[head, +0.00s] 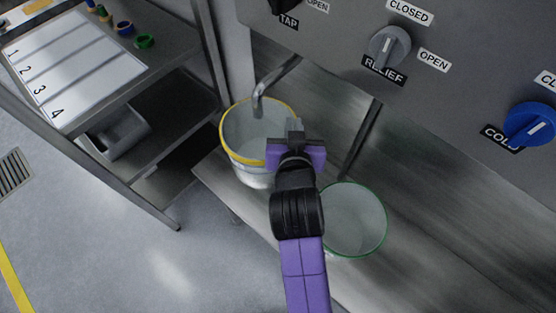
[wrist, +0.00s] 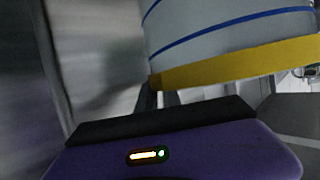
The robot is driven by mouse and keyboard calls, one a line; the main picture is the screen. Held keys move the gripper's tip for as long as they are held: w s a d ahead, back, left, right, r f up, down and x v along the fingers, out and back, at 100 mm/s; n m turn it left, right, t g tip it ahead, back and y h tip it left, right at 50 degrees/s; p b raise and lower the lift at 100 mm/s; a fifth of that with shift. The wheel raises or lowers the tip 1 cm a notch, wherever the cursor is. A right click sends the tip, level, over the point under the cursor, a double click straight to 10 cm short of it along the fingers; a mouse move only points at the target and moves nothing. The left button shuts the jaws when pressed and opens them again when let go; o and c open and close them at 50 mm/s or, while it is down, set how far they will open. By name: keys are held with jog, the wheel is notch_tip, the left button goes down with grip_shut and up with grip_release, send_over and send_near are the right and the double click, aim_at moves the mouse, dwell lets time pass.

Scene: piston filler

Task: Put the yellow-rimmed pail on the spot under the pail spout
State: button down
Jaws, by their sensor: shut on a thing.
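The yellow-rimmed pail (head: 243,158) is whitish and looks upright near the left end of the steel shelf. In the wrist view its wall (wrist: 225,28) shows blue lines, with the yellow rim close to my fingers. My gripper (head: 294,128) is shut on the pail at the right side of its rim; the fingers also show in the wrist view (wrist: 160,99). The bent metal spout (head: 259,97) comes down over the pail's mouth. I cannot tell whether the pail's base touches the shelf. The spot under the pail is hidden.
A green-rimmed pail (head: 355,220) stands on the steel shelf (head: 213,175), right of my arm. The grey panel (head: 440,75) with knobs overhangs behind. A cart (head: 165,107) with a numbered sheet and small coloured rings stands at left.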

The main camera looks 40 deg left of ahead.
notch_tip(320, 180, down, 10)
jog(key=shift+w+r+b, duration=0.15)
jog(key=shift+b, duration=0.2)
jog(key=c, duration=1.5)
grip_release()
jog(key=v, duration=1.2)
jog(key=shift+r, duration=0.1)
